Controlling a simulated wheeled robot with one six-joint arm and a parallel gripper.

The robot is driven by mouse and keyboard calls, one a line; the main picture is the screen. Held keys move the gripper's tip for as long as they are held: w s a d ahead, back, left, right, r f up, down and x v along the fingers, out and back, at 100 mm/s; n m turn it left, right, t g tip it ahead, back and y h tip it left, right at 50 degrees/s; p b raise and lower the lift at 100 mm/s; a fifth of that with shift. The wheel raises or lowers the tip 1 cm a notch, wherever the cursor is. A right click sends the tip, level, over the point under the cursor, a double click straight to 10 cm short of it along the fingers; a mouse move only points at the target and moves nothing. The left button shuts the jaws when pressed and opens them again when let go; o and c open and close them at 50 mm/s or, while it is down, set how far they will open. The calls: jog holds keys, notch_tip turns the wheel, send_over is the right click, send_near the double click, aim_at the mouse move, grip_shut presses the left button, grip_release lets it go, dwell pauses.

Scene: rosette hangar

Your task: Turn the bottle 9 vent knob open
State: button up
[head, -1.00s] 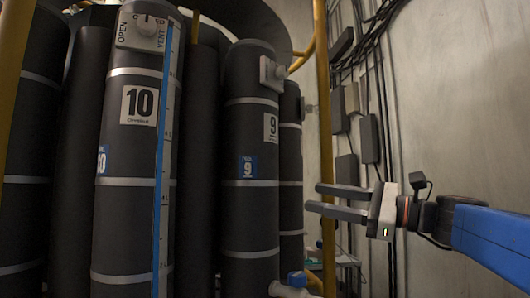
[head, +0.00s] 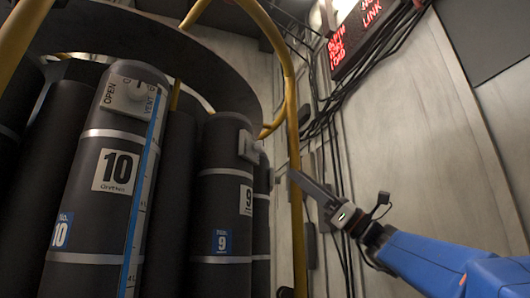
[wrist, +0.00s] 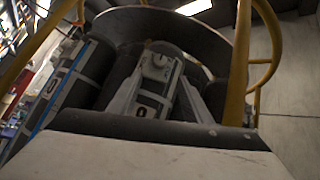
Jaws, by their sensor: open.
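Bottle 9 (head: 222,190) is a dark cylinder with a blue "9" sticker and grey bands. Its pale vent knob plate (head: 248,147) faces right near the top, seen nearly edge-on, so the knob's setting cannot be read. In the wrist view the plate and its round knob (wrist: 157,62) show ahead, between the fingers in the picture. My gripper (head: 294,176) is right of bottle 9, apart from it, pointing up and left. In the wrist view my gripper (wrist: 162,95) has its two fingers spread with nothing held.
Bottle 10 (head: 90,215), with an OPEN/VENT plate (head: 130,97) and a blue stripe, stands left. A yellow rail (head: 296,200) rises between bottle 9 and my arm in the picture. A dark curved band (head: 140,38) arches above the bottles. Cables and a red-lit sign (head: 366,35) are on the wall.

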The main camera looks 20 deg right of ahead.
aim_at(264, 148)
jog(key=x, duration=1.3)
jog(key=shift+f, duration=0.1)
jog(key=shift+c, duration=0.4)
jog(key=c, duration=1)
